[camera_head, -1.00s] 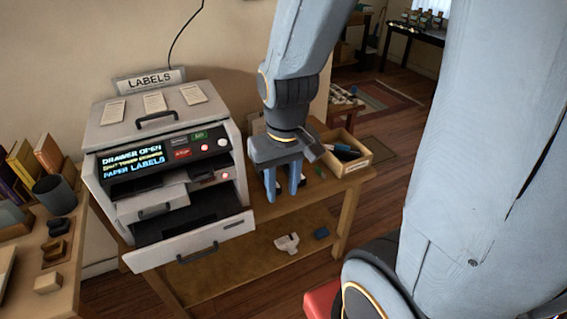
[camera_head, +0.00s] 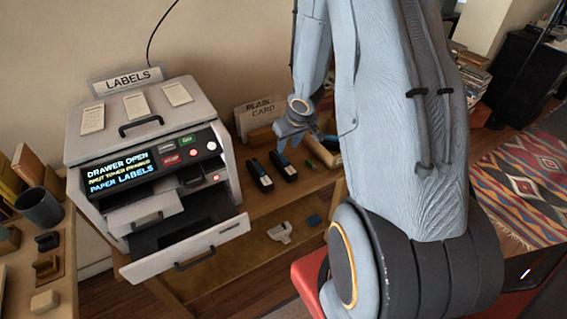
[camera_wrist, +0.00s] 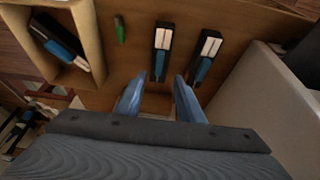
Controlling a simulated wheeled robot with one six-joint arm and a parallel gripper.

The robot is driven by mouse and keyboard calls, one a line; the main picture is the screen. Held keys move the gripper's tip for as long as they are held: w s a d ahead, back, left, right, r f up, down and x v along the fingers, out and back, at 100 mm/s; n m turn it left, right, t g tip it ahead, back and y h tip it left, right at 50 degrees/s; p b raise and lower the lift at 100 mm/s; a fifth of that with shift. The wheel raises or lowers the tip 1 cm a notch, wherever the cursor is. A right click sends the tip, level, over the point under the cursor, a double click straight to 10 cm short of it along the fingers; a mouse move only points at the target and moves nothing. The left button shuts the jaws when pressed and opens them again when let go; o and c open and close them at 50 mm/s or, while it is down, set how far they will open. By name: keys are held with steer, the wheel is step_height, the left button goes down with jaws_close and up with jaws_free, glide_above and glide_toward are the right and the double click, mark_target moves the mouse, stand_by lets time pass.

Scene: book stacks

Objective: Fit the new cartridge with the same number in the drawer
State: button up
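The printer (camera_head: 150,150) marked LABELS stands with its lower drawer (camera_head: 188,255) pulled out; the drawer's visible inside is dark and looks empty. Its display reads DRAWER OPEN and PAPER LABELS. Two black cartridges with white and blue parts, a left one (camera_head: 259,176) and a right one (camera_head: 284,166), lie side by side on the table right of the printer. In the wrist view they are the right cartridge (camera_wrist: 162,50) and the left cartridge (camera_wrist: 206,56); no number is readable. A similar cartridge (camera_wrist: 55,38) lies in a wooden box. My gripper (camera_wrist: 160,92) is open and empty near the cartridges.
A small green object (camera_wrist: 120,29) lies between the box (camera_wrist: 92,40) and the cartridges. A PLAIN CARD holder (camera_head: 262,115) stands at the back. A whitish piece (camera_head: 280,232) and a blue block (camera_head: 313,220) lie on the lower shelf. A side table (camera_head: 25,265) is at left.

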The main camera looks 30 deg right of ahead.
mark_target(283, 157)
steer(key=shift+b+x, duration=0.35)
steer(key=shift+x, duration=4.2)
steer(key=shift+d, duration=0.1)
jaws_close()
